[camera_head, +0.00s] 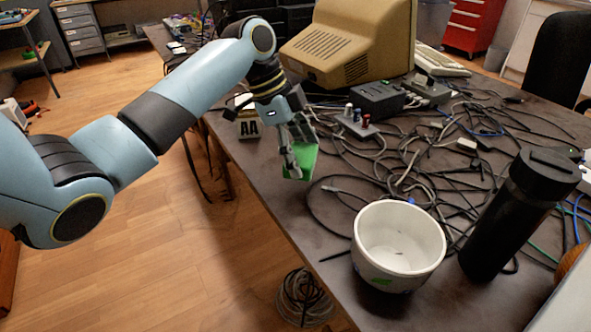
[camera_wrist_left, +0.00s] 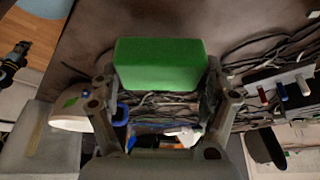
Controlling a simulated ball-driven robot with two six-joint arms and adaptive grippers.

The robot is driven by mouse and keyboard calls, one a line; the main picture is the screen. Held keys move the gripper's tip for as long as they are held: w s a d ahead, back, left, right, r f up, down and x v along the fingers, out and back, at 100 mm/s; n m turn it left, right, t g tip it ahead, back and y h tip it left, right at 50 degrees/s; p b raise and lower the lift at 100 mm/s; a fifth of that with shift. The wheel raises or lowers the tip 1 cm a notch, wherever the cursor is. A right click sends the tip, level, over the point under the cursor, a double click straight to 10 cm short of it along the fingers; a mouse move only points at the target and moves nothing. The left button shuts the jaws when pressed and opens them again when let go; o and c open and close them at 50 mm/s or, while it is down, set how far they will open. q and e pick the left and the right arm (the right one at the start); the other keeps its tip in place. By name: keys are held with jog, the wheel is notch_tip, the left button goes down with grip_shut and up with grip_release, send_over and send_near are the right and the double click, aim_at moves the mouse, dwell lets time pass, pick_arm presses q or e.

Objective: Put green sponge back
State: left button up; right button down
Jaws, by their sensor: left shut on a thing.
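The green sponge (camera_head: 302,163) is held by my left gripper (camera_head: 292,150) over the table's left edge area in the head view. In the left wrist view the sponge (camera_wrist_left: 160,65) sits between the two fingers of my left gripper (camera_wrist_left: 160,88), which are shut on it. Whether the sponge touches the table I cannot tell. A white pot (camera_head: 398,246) stands on the table nearer to me; its inside looks empty. My right gripper is in neither view.
The dark table (camera_head: 262,185) carries tangled cables (camera_head: 430,160). A black bottle (camera_head: 515,215) stands right of the pot. An old beige monitor (camera_head: 350,45), a small box with knobs (camera_head: 357,123) and an "AA" block (camera_head: 249,125) are farther back. The table's left edge strip is fairly clear.

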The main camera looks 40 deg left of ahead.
pick_arm(q)
jog(key=shift+a+f, duration=0.4)
jog(key=shift+a, duration=0.15)
notch_tip(320, 180, down, 4)
jog(key=shift+r+b, duration=0.25)
jog(key=shift+b, duration=0.1)
jog(key=shift+f, duration=0.25)
jog(key=shift+c, duration=0.5)
jog(key=o, duration=1.1)
jog(key=shift+c, duration=0.2)
jog(key=shift+r, duration=0.1)
jog(key=p+v, duration=0.2)
jog(key=v, duration=1)
jog(key=shift+d, duration=0.1)
